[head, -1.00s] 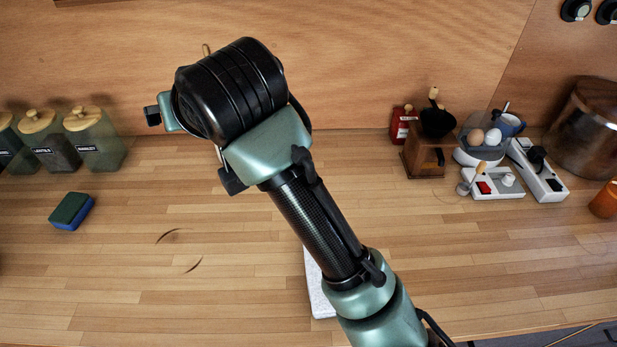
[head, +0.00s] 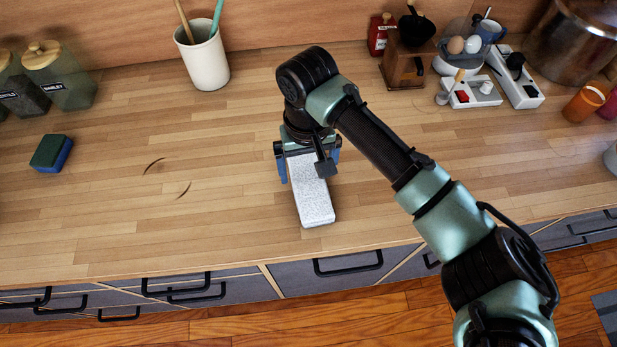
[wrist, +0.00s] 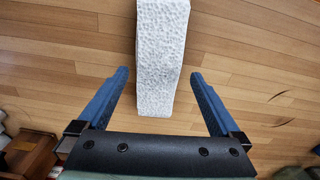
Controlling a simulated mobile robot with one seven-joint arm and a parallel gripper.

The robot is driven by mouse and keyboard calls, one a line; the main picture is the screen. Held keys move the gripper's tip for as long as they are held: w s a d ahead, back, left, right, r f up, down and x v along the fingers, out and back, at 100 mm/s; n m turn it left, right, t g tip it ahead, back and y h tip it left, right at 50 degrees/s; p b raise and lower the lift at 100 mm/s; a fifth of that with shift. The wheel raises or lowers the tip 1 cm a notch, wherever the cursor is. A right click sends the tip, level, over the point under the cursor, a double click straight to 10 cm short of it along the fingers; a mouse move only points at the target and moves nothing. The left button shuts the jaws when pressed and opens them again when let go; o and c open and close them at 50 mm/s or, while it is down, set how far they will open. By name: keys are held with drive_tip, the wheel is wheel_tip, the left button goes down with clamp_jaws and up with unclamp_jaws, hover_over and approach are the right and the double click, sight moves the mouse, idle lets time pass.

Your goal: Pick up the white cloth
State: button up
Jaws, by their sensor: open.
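The white cloth (head: 313,200) is a long, folded, textured strip lying on the wooden counter near its front edge. My gripper (head: 308,172) is above the cloth's far end and hides part of it. In the wrist view the cloth (wrist: 162,50) runs from the top edge down to between the fingertips. My gripper's blue fingers (wrist: 161,75) are wide open, one on each side of the cloth, with a gap on both sides. Nothing is held. I cannot tell exactly how high the fingertips are above the counter.
A white crock (head: 204,62) with utensils stands behind to the left. A green and blue sponge (head: 51,153) lies at the left, and glass jars (head: 60,75) stand behind it. A wooden grinder (head: 408,62) and egg cooker (head: 459,57) stand back right. The counter around the cloth is clear.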

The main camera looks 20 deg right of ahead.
sight(309, 178)
drive_tip(key=f, duration=0.5)
drive_tip(key=shift+w+d+f+p, duration=0.1)
drive_tip(key=shift+w+d+p, duration=0.1)
drive_tip(key=shift+w+p, duration=0.15)
drive_tip(key=shift+c, duration=0.2)
drive_tip(key=c, duration=1.1)
drive_tip(key=shift+r+b, duration=0.4)
drive_tip(key=shift+r, duration=4.7)
